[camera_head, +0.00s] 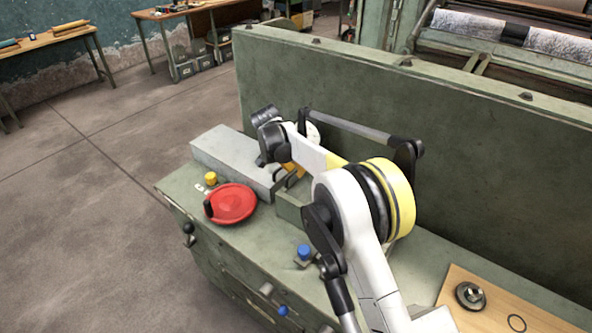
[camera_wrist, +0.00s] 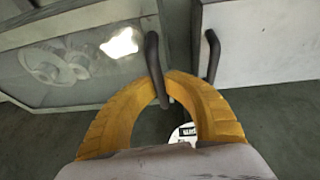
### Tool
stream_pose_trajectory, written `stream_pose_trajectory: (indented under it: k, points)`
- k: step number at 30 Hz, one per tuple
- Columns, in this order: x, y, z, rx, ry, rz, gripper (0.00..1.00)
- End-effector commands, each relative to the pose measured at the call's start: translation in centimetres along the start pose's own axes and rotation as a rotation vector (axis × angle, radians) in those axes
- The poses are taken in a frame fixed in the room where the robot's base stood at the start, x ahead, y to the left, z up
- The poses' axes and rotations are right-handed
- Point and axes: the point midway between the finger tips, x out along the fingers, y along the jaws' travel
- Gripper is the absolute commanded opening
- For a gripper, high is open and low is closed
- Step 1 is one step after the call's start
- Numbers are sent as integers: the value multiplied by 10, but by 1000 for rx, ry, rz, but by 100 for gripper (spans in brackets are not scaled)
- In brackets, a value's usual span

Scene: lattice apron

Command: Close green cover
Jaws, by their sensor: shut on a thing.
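A grey-green cover with a clear window (camera_wrist: 75,68) fills the left of the wrist view; pale gears show behind the window. A dark bar handle (camera_wrist: 153,52) stands at its right edge. My gripper (camera_wrist: 168,82), with yellow curved fingers, is shut on this handle. In the head view my gripper (camera_head: 291,172) is low over the bench beside a low green part (camera_head: 290,206), which may be the same cover; my arm hides most of it. I cannot tell how far the cover is open.
A light grey box (camera_head: 228,154) lies left of my gripper; its dark handle (camera_wrist: 213,56) is close by. A red disc (camera_head: 232,204), yellow knob (camera_head: 211,178) and blue knob (camera_head: 305,251) are on the bench. A tall green panel (camera_head: 400,130) stands behind.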

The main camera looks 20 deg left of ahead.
Motion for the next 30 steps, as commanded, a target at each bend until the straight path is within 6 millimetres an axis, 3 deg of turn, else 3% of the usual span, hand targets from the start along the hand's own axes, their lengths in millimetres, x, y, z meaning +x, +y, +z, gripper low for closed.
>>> stream_pose_trajectory:
  k: [4,6,7,19,30]
  points:
    - [1,-1,2,-1,-3,-2,0]
    - [1,-2,3,-1,-4,-2,26]
    - [1,-2,3,-2,-3,-2,34]
    - [-8,-1,2,-2,-2,-2,34]
    - [-85,-1,2,-3,-2,-3,34]
